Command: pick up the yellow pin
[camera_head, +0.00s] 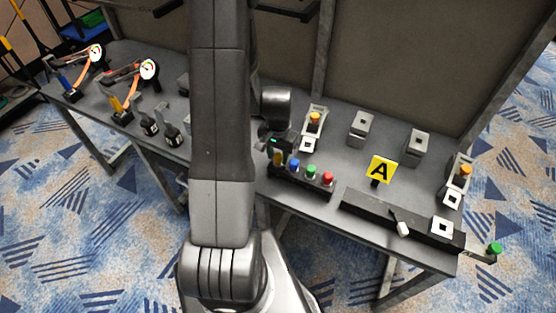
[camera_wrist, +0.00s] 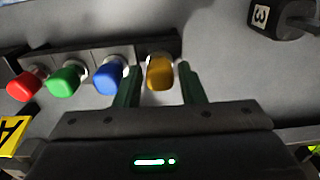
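The yellow pin (camera_wrist: 160,72) stands in a dark block (camera_wrist: 91,58) at the end of a row, beside a blue pin (camera_wrist: 109,78). My gripper (camera_wrist: 159,67) is open, with one finger on each side of the yellow pin and a visible gap to each finger in the wrist view. In the head view the yellow pin (camera_head: 278,157) shows just under my gripper (camera_head: 279,150), at the left end of the block. Its lower part is partly hidden in the wrist view.
Green (camera_wrist: 64,82) and red (camera_wrist: 25,86) pins share the block. A yellow "A" sign (camera_head: 381,169) and a long black box (camera_head: 400,220) stand to the right. Grey blocks (camera_head: 361,128) and a back panel (camera_head: 390,60) are behind. Gauges (camera_head: 149,69) stand far left.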

